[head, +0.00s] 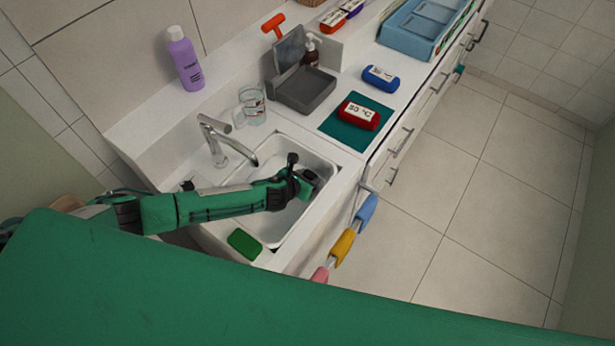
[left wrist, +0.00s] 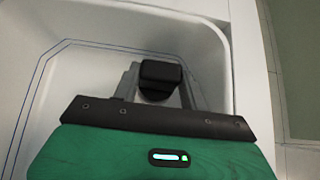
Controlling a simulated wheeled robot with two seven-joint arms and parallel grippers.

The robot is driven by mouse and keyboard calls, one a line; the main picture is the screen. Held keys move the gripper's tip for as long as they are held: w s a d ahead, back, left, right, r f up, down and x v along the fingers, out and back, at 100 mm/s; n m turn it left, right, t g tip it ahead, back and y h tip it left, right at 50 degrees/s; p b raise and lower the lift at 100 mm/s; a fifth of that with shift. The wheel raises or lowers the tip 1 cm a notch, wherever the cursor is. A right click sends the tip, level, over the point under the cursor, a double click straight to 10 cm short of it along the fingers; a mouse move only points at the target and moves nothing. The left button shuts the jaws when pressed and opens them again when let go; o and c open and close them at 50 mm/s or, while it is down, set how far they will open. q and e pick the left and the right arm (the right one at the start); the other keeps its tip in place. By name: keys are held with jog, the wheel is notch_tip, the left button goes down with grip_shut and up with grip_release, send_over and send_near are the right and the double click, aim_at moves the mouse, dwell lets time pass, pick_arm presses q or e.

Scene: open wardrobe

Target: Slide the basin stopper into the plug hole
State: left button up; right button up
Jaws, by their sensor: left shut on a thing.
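The white basin (head: 268,225) is set in the counter under a chrome tap (head: 222,142). My left gripper (head: 308,180) reaches over the basin near its right side. It is shut on a black stopper (left wrist: 161,78), which shows between the two fingers in the left wrist view. In the head view the stopper is a small dark shape at the fingertips and is partly hidden. The plug hole cannot be made out in either view; my arm and gripper cover part of the basin. My right gripper is not in view.
A green sponge (head: 244,244) lies on the basin's near rim. A glass (head: 252,105), a grey open box (head: 303,88) and a red item on a teal mat (head: 338,127) stand behind. Coloured cloths (head: 342,246) hang along the front edge. A purple bottle (head: 184,58) stands at the back left.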

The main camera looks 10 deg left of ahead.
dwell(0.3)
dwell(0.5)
pick_arm(q)
jog(key=shift+p, duration=0.35)
jog(key=shift+p, duration=0.3)
dwell(0.3)
jog(key=shift+f+b, duration=0.55)
jog(key=shift+f, duration=0.15)
jog(key=shift+f+b, duration=0.4)
jog(key=shift+f, duration=0.15)
jog(key=o, duration=1.1)
jog(key=shift+r, duration=0.1)
